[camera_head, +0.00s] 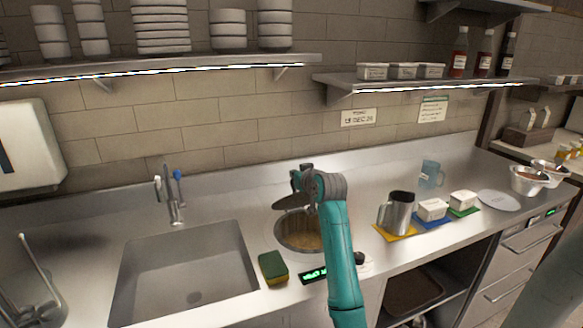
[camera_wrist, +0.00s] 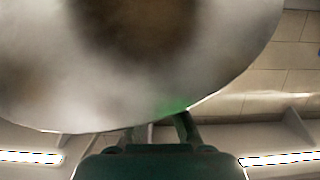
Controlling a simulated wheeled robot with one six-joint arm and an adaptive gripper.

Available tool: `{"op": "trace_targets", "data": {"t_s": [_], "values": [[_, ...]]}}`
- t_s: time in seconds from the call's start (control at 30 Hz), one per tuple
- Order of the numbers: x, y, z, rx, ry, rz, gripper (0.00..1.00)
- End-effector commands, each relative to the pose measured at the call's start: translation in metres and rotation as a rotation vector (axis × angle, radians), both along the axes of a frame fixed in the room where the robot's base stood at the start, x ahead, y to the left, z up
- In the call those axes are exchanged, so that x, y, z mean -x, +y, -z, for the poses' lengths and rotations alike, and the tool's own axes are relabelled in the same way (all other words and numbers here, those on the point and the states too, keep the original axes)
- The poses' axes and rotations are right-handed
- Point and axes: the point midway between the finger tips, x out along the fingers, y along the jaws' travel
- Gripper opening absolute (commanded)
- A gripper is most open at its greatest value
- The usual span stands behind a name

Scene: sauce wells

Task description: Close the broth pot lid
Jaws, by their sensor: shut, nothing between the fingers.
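The broth pot (camera_head: 301,238) is a round well sunk in the steel counter, with yellowish-brown broth in it. Its metal lid (camera_head: 289,201) stands raised and tilted above the pot's back rim, so the pot is open. My gripper (camera_head: 298,181) is beside the lid's upper right part, and my arm hides part of the lid and the pot's right side. In the wrist view the lid (camera_wrist: 60,85) fills the upper part as a large shiny disc. My gripper (camera_wrist: 160,128) is shut and empty close to the lid's edge; I cannot tell whether they touch.
A sink (camera_head: 187,272) with a faucet (camera_head: 172,195) lies left of the pot. A green-and-yellow sponge (camera_head: 272,268) lies near the pot's front left. A shelf (camera_head: 425,84) hangs behind.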

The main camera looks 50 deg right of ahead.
Motion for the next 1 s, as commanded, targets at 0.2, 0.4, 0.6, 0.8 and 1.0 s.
{"op": "trace_targets", "data": {"t_s": [0.2, 0.4, 0.6, 0.8, 1.0], "values": [[0.027, 0.017, 0.023, 0.086, -0.145, 0.001, 0.00], [0.047, 0.029, 0.039, 0.109, -0.179, 0.000, 0.00], [0.063, 0.039, 0.060, 0.109, -0.179, 0.000, 0.00], [0.072, 0.045, 0.075, 0.108, -0.179, -0.001, 0.00], [0.076, 0.047, 0.081, 0.109, -0.180, -0.001, 0.00]]}}
